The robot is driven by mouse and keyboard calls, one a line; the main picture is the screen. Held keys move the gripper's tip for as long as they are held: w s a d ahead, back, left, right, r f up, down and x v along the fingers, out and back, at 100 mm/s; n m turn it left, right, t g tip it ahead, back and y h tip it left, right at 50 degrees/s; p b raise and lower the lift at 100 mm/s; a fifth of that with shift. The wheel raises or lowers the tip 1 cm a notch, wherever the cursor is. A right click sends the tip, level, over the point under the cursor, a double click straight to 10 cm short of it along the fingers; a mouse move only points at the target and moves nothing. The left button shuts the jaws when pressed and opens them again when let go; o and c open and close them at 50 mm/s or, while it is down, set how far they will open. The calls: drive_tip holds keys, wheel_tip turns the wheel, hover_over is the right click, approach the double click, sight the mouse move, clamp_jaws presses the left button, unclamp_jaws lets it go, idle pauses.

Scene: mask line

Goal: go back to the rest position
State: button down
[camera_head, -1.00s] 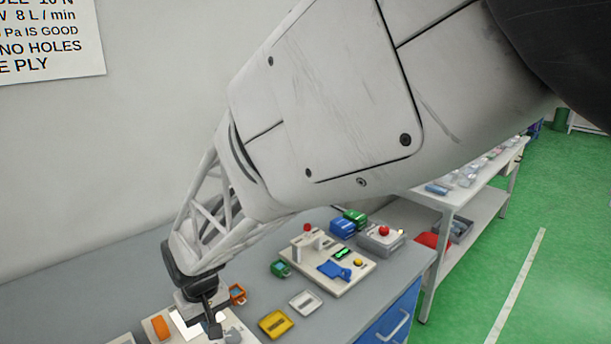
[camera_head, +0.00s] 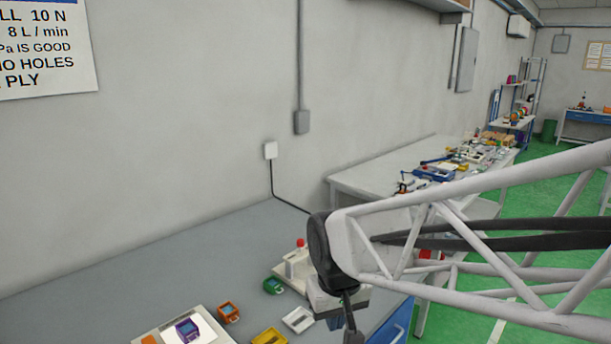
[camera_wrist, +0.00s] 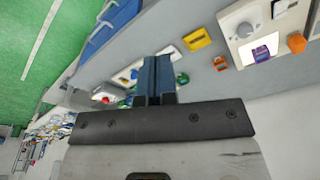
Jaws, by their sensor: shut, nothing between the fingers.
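My gripper (camera_head: 350,325) hangs over the right part of the grey bench (camera_head: 190,270), below the dark wrist joint, with nothing held. In the wrist view its two dark fingers (camera_wrist: 157,75) are together, with no object between them. A purple block-like piece (camera_head: 187,329) sits on a lit white square of a pale plate at the bench's front left; it also shows in the wrist view (camera_wrist: 262,54). My gripper is well to the right of it and apart from it.
An orange piece (camera_head: 229,311), a yellow tray (camera_head: 270,337), a white tray (camera_head: 298,319) and a green piece (camera_head: 272,286) lie on the bench. A red-knobbed fixture (camera_head: 297,262) is partly hidden by my arm. A cluttered second table (camera_head: 350,185) stands behind.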

drive_tip(key=s+d+r+m+t, duration=0.1)
drive_tip(key=s+d+r+m, duration=0.1)
drive_tip(key=s+d, duration=0.9)
drive_tip(key=shift+s+d+r+m+h, duration=0.25)
drive_tip(key=shift+d+m, duration=0.55)
drive_tip(key=shift+d, duration=0.45)
drive_tip(key=c, duration=1.8)
unclamp_jaws()
drive_tip(key=shift+w, duration=0.15)
